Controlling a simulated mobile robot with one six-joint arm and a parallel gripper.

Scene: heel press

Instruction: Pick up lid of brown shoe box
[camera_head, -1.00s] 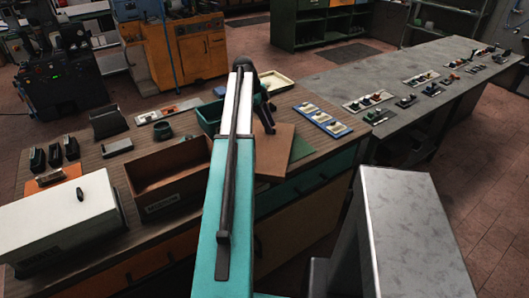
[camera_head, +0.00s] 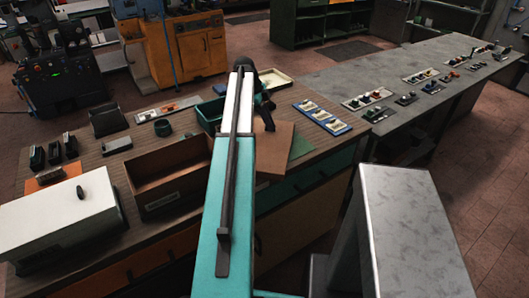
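The brown shoe box (camera_head: 172,200) stands open and empty-looking on the wooden bench, left of my arm. A flat brown panel, which looks like its lid (camera_head: 274,150), lies on the bench just right of my arm, its left part hidden behind the arm. My gripper (camera_head: 268,123) is dark and points down at the far edge of the lid. Whether it touches the lid, and whether its fingers are open or shut, I cannot tell.
A green sheet (camera_head: 301,147) lies right of the lid, and a blue tray (camera_head: 322,117) beyond it. A green bin (camera_head: 210,113) stands behind my arm. A white box (camera_head: 60,221) is at the left. A grey bench (camera_head: 360,75) extends right.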

